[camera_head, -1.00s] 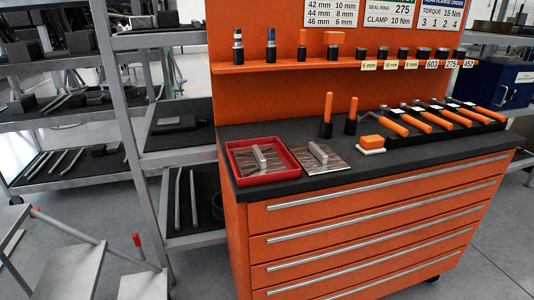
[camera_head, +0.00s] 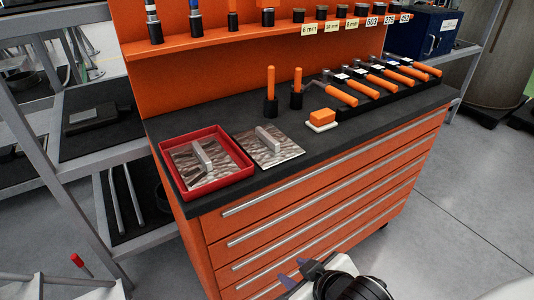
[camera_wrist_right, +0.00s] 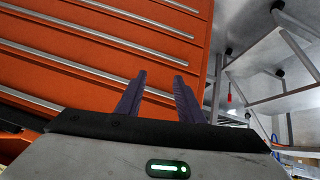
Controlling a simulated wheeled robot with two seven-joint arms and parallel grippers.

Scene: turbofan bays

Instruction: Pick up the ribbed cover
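Two flat metallic plates, each with a raised grey bar handle, are on the black worktop. One plate (camera_head: 186,163) lies inside a red tray (camera_head: 165,182) at the worktop's left end. The other plate (camera_head: 283,147) lies on the worktop just right of the tray. Both have streaked surfaces; I cannot tell for sure which is the ribbed cover. My right gripper (camera_head: 292,273) is low in front of the orange drawers, away from both plates. The right wrist view shows its two dark fingers (camera_wrist_right: 159,84) apart with nothing between them. My left gripper is not in view.
An orange block on a white base (camera_head: 322,125) and a black rack of orange-handled tools (camera_head: 380,87) stand further right. Two upright orange-handled tools (camera_head: 270,92) are behind. Drawer handles (camera_head: 300,195) stick out from the front. Grey shelving (camera_head: 60,170) stands left. Floor at right is clear.

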